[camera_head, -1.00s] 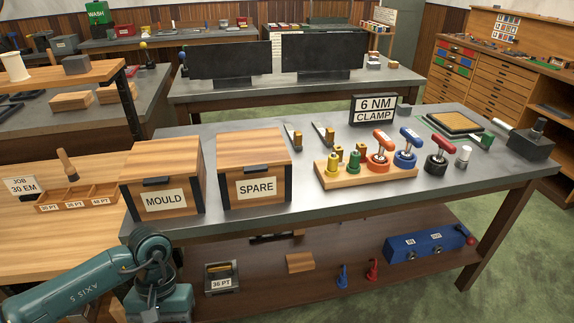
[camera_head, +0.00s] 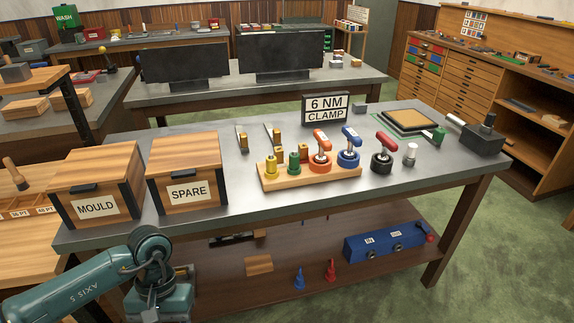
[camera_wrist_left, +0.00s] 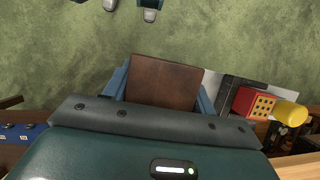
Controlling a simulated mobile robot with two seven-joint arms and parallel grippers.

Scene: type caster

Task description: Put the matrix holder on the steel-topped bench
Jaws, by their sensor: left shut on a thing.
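The steel-topped bench (camera_head: 440,165) stands in front of me in the head view, with a grey metal top and a brown lower shelf. My left gripper (camera_wrist_left: 163,88) shows in the left wrist view with its blue fingers shut on a flat brown block (camera_wrist_left: 163,80). This block may be the matrix holder; no label on it shows. In the head view my left arm hangs in front of the bench's near left corner, and its fingers and the block are out of sight. My right gripper is in neither view.
The MOULD box (camera_head: 93,185) and SPARE box (camera_head: 185,175) fill the bench's left end. A clamp rack (camera_head: 310,178), the 6 NM CLAMP sign (camera_head: 326,108) and a tray (camera_head: 410,120) stand farther right. Bare top lies between these and along the front right edge.

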